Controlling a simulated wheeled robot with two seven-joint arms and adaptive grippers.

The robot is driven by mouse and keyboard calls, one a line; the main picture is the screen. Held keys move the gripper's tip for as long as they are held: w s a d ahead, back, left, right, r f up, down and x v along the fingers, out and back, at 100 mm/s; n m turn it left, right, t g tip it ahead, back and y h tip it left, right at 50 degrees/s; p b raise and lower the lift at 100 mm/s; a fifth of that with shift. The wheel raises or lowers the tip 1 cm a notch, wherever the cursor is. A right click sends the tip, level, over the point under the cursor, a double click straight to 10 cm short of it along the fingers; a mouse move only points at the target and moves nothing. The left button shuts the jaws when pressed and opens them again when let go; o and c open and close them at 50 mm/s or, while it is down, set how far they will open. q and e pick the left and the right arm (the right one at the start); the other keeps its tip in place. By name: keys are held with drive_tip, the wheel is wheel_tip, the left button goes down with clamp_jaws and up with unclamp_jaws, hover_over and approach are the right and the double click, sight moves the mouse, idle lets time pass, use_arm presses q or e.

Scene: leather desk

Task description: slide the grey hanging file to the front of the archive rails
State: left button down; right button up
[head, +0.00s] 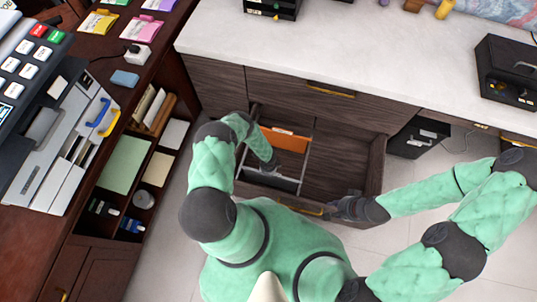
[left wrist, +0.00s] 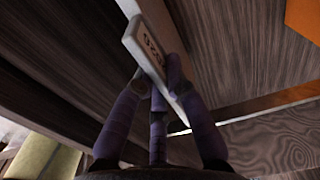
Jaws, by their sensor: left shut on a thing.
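The grey hanging file (head: 272,181) hangs in the left part of the open drawer, near its front. In the left wrist view its pale tab (left wrist: 150,45), with dark printed characters, stands between my left fingers. My left gripper (head: 271,167) reaches down into the drawer and is shut on the grey file; its purple fingers (left wrist: 160,82) show close up in the left wrist view. The orange file (head: 285,139) hangs farther back, and its corner (left wrist: 305,18) shows at the upper right there. My right gripper (head: 340,207) is at the drawer's front right; its finger state is unclear.
The open wooden drawer (head: 345,165) has a bare right compartment and a brass handle (head: 305,210) at its front. A dark box (head: 420,137) stands right of it. Shelves (head: 125,165) stand at the left, and a pale counter (head: 330,60) lies behind.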

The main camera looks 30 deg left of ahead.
use_arm(q)
drive_tip(key=c, duration=1.2)
unclamp_jaws()
drive_tip(key=shift+s+d+f, duration=0.15)
drive_tip(key=shift+s+d, duration=0.05)
drive_tip(key=shift+s, duration=0.15)
drive_tip(key=shift+w+a, duration=0.1)
drive_tip(key=shift+w, duration=0.1)
drive_tip(key=shift+w, duration=0.1)
drive_tip(key=shift+a+r, duration=0.1)
drive_tip(key=shift+r, duration=0.15)
drive_tip(key=shift+w+r, duration=0.1)
drive_tip(key=shift+r, duration=0.5)
wheel_tip(320, 180, up, 10)
drive_tip(key=shift+r, duration=0.2)
drive_tip(key=shift+s, duration=0.3)
